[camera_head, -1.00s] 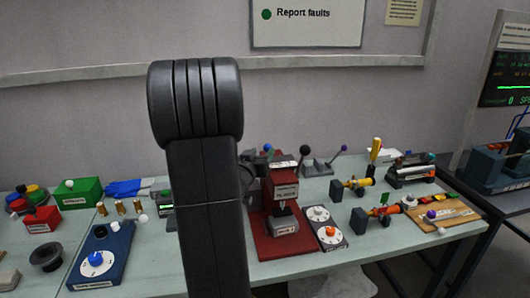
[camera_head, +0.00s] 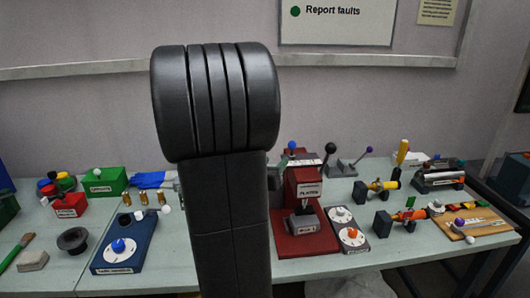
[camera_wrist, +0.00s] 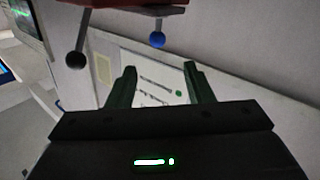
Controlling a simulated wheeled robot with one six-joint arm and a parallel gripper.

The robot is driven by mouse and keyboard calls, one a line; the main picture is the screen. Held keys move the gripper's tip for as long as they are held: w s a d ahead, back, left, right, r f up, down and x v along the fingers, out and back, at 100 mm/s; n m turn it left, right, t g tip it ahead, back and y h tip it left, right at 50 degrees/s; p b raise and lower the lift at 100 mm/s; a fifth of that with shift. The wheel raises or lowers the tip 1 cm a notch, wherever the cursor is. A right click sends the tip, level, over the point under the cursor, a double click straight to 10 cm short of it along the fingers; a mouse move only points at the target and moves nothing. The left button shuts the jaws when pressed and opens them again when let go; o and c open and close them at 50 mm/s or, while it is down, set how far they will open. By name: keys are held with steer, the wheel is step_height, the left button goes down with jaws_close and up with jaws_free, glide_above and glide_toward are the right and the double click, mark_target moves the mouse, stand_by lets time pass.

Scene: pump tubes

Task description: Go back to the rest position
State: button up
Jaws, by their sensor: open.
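My gripper (camera_wrist: 160,78) shows in the wrist view with its two dark green fingers apart and nothing between them. Beyond the fingers are the wall and a white sign with a green dot (camera_wrist: 150,82). At the top of the wrist view are a black ball knob (camera_wrist: 76,60) and a blue ball knob (camera_wrist: 157,40) hanging from a red body.
A table (camera_head: 150,284) spans the head view. The red press (camera_head: 304,190) stands just right of my arm, with a dial panel (camera_head: 348,232) beside it. A blue dial box (camera_head: 124,243) and green box (camera_head: 104,181) are to the left. Pump tubes (camera_head: 384,186) and a wooden board (camera_head: 478,222) are to the right.

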mark_target(293, 147)
steer(key=p+x, duration=0.2)
steer(key=x, duration=1.2)
steer(key=shift+d+f, duration=0.1)
steer(key=shift+d, duration=0.2)
steer(key=shift+s+d, duration=0.1)
steer(key=shift+d, duration=0.15)
